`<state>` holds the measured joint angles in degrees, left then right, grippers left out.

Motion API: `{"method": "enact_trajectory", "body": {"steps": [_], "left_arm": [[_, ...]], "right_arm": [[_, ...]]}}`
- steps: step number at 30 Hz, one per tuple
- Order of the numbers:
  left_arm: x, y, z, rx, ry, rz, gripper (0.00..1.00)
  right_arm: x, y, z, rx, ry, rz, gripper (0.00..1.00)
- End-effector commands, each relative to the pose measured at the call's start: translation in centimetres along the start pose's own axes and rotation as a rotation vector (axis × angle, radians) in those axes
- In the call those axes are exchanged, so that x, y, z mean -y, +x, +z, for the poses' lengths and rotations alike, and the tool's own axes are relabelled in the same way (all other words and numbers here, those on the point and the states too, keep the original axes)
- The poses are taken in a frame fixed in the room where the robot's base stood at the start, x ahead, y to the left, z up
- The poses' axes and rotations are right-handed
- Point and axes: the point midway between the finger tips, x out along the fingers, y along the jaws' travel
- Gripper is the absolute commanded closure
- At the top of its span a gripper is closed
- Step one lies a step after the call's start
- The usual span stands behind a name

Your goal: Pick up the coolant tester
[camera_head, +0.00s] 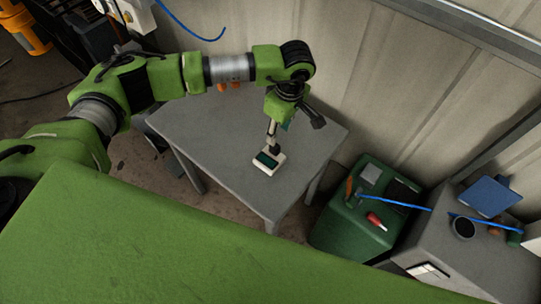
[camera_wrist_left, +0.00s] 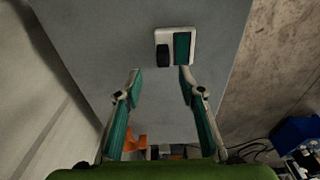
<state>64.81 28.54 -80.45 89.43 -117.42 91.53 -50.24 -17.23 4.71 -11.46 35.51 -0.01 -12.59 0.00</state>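The coolant tester, a small white block with a dark green panel and a black part, lies on the grey table (camera_head: 215,125). In the head view the tester (camera_head: 268,163) is near the table's front edge. My left gripper (camera_head: 279,126) hangs pointing down above it, with one finger partly covering its far side. In the left wrist view the tester (camera_wrist_left: 175,46) lies just beyond the tips of my left gripper (camera_wrist_left: 160,79), nearer the right finger. The two fingers are spread apart with nothing between them. My right gripper is not in view.
Orange objects (camera_wrist_left: 134,143) stand on the table behind the gripper, partly hidden. A green cabinet (camera_head: 335,228) with a red-handled tool (camera_head: 376,221) stands right of the table. A grey cabinet (camera_head: 480,250) stands beyond it. A pale wall (camera_head: 400,90) closes the back. The table's left part is clear.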

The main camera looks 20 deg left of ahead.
Motion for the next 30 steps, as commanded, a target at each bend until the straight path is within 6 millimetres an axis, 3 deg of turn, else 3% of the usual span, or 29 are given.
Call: {"method": "enact_trajectory", "body": {"steps": [3,11,19,29,30], "left_arm": [[0.1,1.9,0.1,0.002,0.000,-0.002,0.64],[0.2,3.9,0.1,0.003,0.000,-0.002,0.64],[0.6,7.8,0.2,0.004,0.000,-0.001,0.64],[0.6,8.6,0.2,0.004,0.001,0.001,0.64],[0.6,8.6,0.2,0.004,0.001,0.001,0.74]], "right_arm": [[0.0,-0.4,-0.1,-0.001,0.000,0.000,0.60],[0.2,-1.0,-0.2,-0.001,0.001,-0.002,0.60],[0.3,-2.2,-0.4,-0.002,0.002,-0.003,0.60],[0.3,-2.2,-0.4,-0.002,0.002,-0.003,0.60],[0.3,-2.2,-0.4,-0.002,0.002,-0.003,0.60]]}}
